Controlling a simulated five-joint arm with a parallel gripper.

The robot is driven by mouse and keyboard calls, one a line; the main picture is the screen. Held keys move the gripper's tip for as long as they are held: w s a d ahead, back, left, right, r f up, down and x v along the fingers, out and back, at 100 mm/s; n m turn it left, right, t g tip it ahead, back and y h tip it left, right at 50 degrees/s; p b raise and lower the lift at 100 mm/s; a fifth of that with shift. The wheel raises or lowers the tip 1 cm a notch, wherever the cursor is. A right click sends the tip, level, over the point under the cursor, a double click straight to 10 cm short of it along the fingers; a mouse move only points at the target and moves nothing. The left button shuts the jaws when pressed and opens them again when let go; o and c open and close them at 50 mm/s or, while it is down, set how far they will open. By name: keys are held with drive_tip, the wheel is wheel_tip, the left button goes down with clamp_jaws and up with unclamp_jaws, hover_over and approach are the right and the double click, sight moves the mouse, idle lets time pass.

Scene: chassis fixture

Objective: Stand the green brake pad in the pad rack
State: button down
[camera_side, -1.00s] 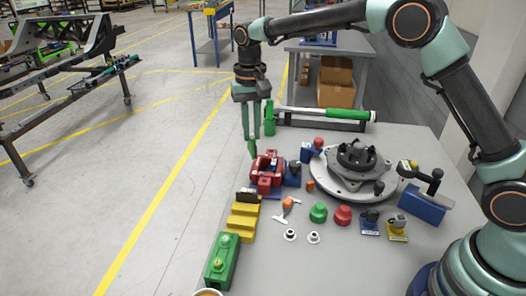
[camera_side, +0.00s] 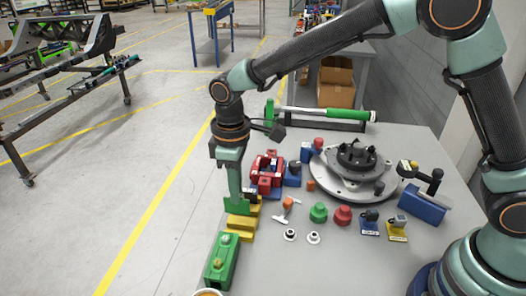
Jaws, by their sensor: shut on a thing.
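My gripper (camera_side: 235,194) points straight down at the left edge of the table. It is shut on the green brake pad (camera_side: 237,207), which shows as a flat bright green piece at the fingertips. The yellow pad rack (camera_side: 240,226) is a row of yellow blocks right under the pad. The pad is upright at the rack's far part and overlaps it in the picture. I cannot tell whether the pad touches the rack or hangs just above it. A dark pad (camera_side: 252,196) in the rack's far end is mostly hidden behind my gripper.
A red caliper (camera_side: 266,173) stands just behind and right of my gripper. A green block (camera_side: 221,262) stands in front of the rack. Small knobs and parts, a grey turntable (camera_side: 353,172) and a blue block (camera_side: 422,205) fill the right side.

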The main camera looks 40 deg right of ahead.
sight(238, 212)
drive_tip(key=shift+f, duration=2.2)
drive_tip(key=shift+f, duration=0.1)
drive_tip(key=shift+f, duration=1.15)
drive_tip(key=c, duration=1.2)
unclamp_jaws()
drive_tip(key=shift+r, duration=0.1)
drive_tip(key=shift+r, duration=1.45)
drive_tip(key=o, duration=0.6)
drive_tip(key=shift+c, duration=0.2)
